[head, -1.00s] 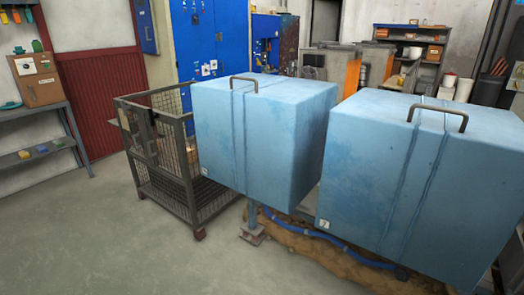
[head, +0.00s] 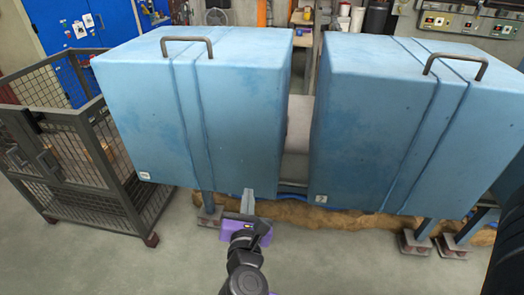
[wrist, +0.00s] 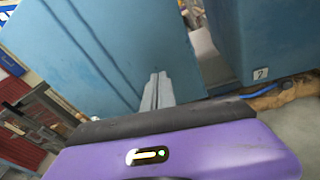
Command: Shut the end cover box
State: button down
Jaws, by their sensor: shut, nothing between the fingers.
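Two big light-blue cover boxes stand side by side in the head view. The left cover box (head: 240,110) is at the end beside the mesh cage, with a handle (head: 187,41) on top and a small label low on its front. The right cover box (head: 375,130) has its own top handle (head: 456,60). A gap separates them, and a pale rounded surface (head: 297,125) shows in it. My gripper (head: 248,192) is shut and empty at the left box's lower right front; its fingertips (wrist: 157,88) also show in the wrist view. Whether they touch the box is unclear.
A grey mesh cage (head: 75,160) stands close to the left box. Support feet (head: 415,243) and a brown covering (head: 345,218) with a blue hose lie below the boxes. The floor at the front left is clear.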

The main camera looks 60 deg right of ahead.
jog(key=d+r+g+h, duration=0.2)
jog(key=d+r+h, duration=0.1)
jog(key=r, duration=0.2)
send_near(264, 137)
jog(key=shift+n, duration=0.3)
jog(key=x, duration=0.7)
jog(key=shift+r, duration=0.15)
